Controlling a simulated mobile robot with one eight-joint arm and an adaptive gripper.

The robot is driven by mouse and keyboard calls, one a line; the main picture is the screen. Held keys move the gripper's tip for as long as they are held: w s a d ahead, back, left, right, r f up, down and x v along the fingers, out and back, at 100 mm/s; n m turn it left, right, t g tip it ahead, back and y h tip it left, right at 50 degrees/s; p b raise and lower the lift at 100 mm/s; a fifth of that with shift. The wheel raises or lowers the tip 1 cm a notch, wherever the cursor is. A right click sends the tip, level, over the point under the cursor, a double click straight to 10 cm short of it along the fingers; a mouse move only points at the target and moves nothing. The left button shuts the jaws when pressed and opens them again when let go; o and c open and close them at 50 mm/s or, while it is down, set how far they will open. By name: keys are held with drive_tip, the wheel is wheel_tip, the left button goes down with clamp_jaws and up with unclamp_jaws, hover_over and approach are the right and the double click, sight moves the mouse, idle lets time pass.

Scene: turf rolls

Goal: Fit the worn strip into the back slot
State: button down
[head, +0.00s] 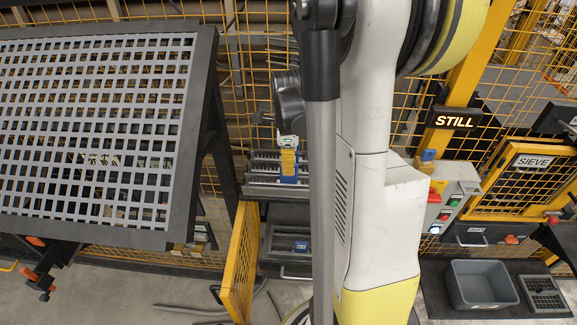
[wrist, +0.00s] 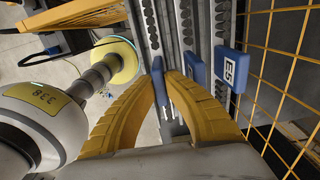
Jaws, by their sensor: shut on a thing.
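My gripper (head: 289,160) is over a grey slotted rack (head: 262,170) in the head view, its yellow fingers pointing down. In the wrist view my gripper (wrist: 165,88) is shut on a blue end piece (wrist: 158,78), marked with a small white arrow. A grey strip with dark teeth (wrist: 151,22) runs away beyond it. To the right are a second blue end piece (wrist: 194,68) and a third, labelled E5 (wrist: 230,68), beside more toothed grey strips. I cannot tell which strip is worn, or whether the held one is seated in a slot.
A large perforated screen (head: 95,125) stands left of the rack. An open yellow mesh gate (head: 240,262) is in front of it. A drawer or shelf with a blue item (head: 301,246) is below. Yellow mesh fencing (wrist: 285,60) runs close on the right. A grey bin (head: 482,285) stands lower right.

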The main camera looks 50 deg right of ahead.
drive_tip(key=shift+s, duration=0.1)
drive_tip(key=c, duration=1.6)
unclamp_jaws()
drive_tip(key=shift+f, duration=0.1)
